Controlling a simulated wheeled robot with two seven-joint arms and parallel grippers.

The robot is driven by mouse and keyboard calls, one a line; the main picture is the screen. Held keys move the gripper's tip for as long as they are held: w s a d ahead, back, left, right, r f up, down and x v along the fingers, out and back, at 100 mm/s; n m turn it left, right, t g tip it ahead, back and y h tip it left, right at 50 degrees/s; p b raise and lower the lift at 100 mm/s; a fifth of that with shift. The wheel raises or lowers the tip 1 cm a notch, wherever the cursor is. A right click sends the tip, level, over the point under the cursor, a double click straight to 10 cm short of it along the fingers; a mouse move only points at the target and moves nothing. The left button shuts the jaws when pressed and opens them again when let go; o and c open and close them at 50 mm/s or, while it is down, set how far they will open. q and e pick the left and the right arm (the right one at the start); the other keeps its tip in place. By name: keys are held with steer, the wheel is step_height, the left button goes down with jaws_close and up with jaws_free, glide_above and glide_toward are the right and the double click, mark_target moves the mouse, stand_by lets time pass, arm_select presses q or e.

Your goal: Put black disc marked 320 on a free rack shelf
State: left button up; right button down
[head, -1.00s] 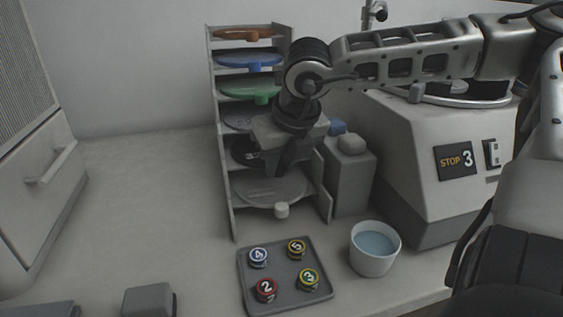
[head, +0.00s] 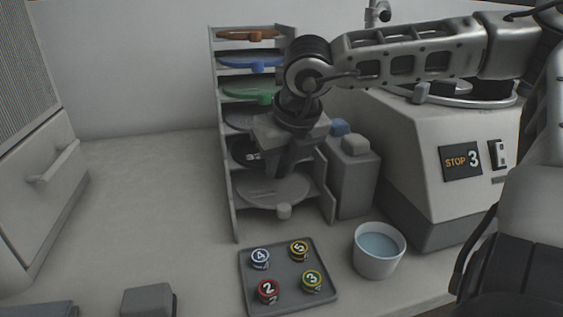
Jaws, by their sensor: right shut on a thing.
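The rack (head: 229,195) stands upright at the back centre with discs on its shelves. The black disc (head: 241,153) is in the second shelf from the bottom, with part of a white marking showing; the rest is hidden behind my right gripper. My right gripper (head: 284,172) is at the front of that shelf, pointing down, shut on the black disc. Its fingers partly hide the grip point. My left gripper is not in view.
Other shelves hold an orange disc (head: 245,36), a blue disc (head: 238,62), a green disc (head: 240,91) and grey discs. A tray (head: 320,300) of numbered pucks and a water bowl (head: 378,268) stand in front. The grey press (head: 430,195) is at right.

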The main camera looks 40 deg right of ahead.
arm_select(q)
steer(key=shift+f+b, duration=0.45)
steer(key=shift+b, duration=0.05)
stand_by(0.8)
arm_select(e)
steer(key=c, duration=1.1)
jaws_free()
steer(key=shift+f, duration=0.1)
steer(key=shift+c, duration=0.2)
steer(key=shift+v, duration=1.15)
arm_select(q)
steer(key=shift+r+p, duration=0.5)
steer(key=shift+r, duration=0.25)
arm_select(e)
steer(key=v, duration=1.3)
steer(key=shift+r, duration=0.35)
